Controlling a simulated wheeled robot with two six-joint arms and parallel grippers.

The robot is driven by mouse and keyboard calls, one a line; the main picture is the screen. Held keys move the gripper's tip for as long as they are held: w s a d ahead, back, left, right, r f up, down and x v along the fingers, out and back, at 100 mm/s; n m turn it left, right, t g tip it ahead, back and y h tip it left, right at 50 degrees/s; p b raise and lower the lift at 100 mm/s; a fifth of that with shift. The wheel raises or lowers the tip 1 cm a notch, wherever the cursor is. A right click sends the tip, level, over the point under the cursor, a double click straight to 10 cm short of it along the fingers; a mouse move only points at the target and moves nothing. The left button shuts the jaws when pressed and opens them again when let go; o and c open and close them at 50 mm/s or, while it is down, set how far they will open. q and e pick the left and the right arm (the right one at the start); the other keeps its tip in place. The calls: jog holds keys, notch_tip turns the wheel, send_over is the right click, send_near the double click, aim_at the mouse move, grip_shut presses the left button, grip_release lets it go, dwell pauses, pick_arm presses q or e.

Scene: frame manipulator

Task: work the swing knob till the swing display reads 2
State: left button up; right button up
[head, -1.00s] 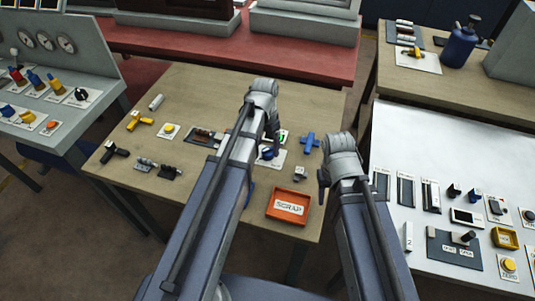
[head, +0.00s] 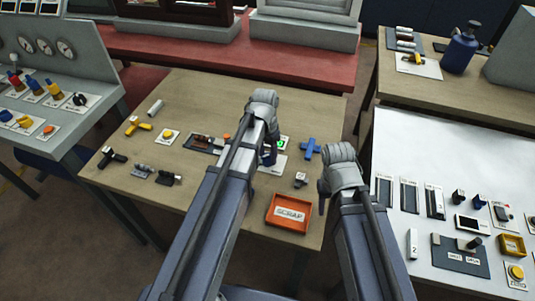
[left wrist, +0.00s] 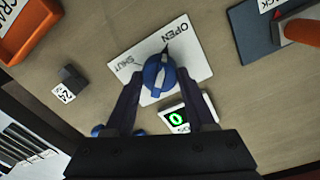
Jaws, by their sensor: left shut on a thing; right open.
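The blue knob (left wrist: 160,74) stands on a white plate (left wrist: 186,62) marked OPEN and SHUT. My left gripper (left wrist: 163,88) has its two dark fingers on either side of it and is shut on it. Beside the plate, a small display (left wrist: 177,117) shows a green 0; its label is partly hidden by a finger. In the head view the knob (head: 269,158) is partly behind my left arm, and the green display (head: 283,143) is too small to read. My right gripper (head: 323,187) is open and empty near the table's right edge, its fingers mostly hidden.
An orange SCRAP tray (head: 288,226) sits at the table's near right. A blue T-shaped handle (head: 310,149) lies right of the display. Yellow and black parts lie on the left. A white bench (head: 390,245) stands at right.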

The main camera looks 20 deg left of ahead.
pick_arm(q)
grip_shut()
jog(key=shift+n, duration=0.3)
jog(key=n, duration=0.6)
jog(key=shift+n, duration=0.3)
jog(key=n, duration=0.5)
jog(key=shift+s+t, duration=0.1)
jog(key=shift+t, duration=0.2)
jog(key=n, duration=0.5)
jog(key=shift+n, duration=0.4)
